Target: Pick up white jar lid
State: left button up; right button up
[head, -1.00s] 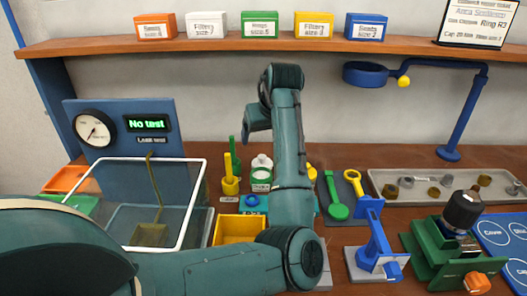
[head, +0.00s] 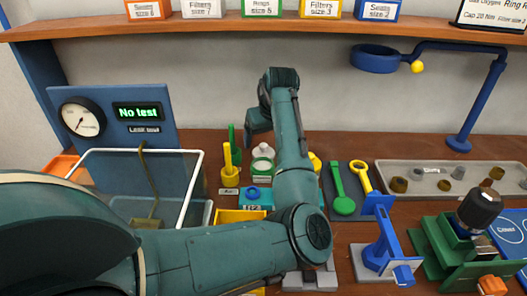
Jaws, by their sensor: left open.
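A small white jar (head: 262,166) with a green band stands on the bench behind the blue-teal block, left of my forearm. A pale round top, seemingly the white lid (head: 263,150), is on it; at this size I cannot tell lid from jar clearly. My left arm comes in from the left, bends at the elbow and reaches up over the bench. Its hand end (head: 258,124) hangs just above and behind the jar, apart from it in the picture. The fingertips are not distinct, and no held object shows. My right gripper is not in view.
A yellow holder (head: 229,178) with upright tools stands close left of the jar. Green (head: 343,204) and yellow (head: 361,178) wrenches lie right of my forearm. A grey tray (head: 412,171) of small parts, a blue stand (head: 381,250) and a green vise (head: 450,250) fill the right side.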

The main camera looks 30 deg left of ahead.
aim_at(263, 145)
pick_arm(q)
jog(key=x, duration=0.4)
jog(key=shift+f, duration=0.35)
jog(key=c, duration=0.9)
